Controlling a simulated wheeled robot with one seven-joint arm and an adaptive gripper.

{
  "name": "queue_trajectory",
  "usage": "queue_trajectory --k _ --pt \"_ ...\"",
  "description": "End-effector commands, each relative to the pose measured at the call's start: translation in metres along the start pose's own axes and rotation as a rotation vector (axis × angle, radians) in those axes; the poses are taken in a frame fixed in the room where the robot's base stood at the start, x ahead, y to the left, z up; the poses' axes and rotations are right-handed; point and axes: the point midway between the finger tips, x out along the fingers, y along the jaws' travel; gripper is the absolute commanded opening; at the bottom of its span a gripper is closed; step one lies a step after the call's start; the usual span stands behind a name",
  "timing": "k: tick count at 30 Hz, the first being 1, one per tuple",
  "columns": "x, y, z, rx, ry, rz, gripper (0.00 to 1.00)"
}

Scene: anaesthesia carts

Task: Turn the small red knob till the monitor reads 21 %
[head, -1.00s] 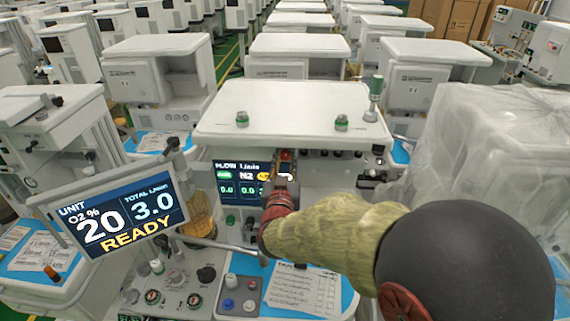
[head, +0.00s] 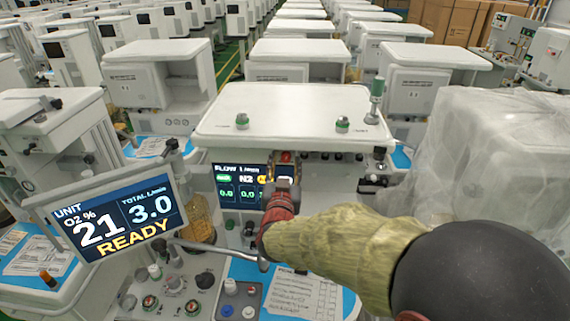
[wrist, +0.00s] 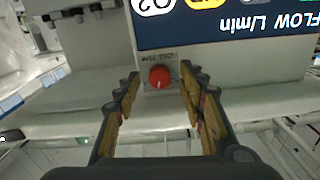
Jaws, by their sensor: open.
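In the head view the red knob (head: 286,156) shows just above my gripper (head: 284,172). In the wrist view my gripper (wrist: 160,92) is open, with one finger on each side of the knob and a gap visible on both sides. No finger is seen touching the knob. The monitor (head: 112,215) at the left reads O2 21 %, total 3.0 L/min and READY.
The flow display (head: 238,186) is partly hidden by my gripper. The white cart top (head: 290,105) lies beyond. A plastic-draped machine (head: 490,160) stands close to my arm on the right. Knobs, a button box (head: 240,300) and papers lie below.

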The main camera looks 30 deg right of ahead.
Motion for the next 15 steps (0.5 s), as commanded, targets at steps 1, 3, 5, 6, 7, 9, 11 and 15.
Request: queue_trajectory --k 1,3,5,6,7,9,11,15 --pt "0.0 0.0 0.0 0.0 0.0 0.0 0.4" --pt "0.0 0.0 0.0 0.0 0.0 0.0 0.4" --pt "-0.002 0.0 0.0 0.0 0.0 -0.001 0.4" --pt "-0.005 -0.001 0.0 0.0 0.001 -0.001 0.4" --pt "-0.008 -0.001 -0.001 0.0 0.001 -0.001 0.4" --pt "-0.017 -0.001 -0.001 0.001 0.001 -0.003 0.4" --pt "-0.027 -0.001 -0.001 0.002 0.0 -0.004 0.4" --pt "-0.058 -0.002 -0.001 0.002 0.001 -0.006 0.4"
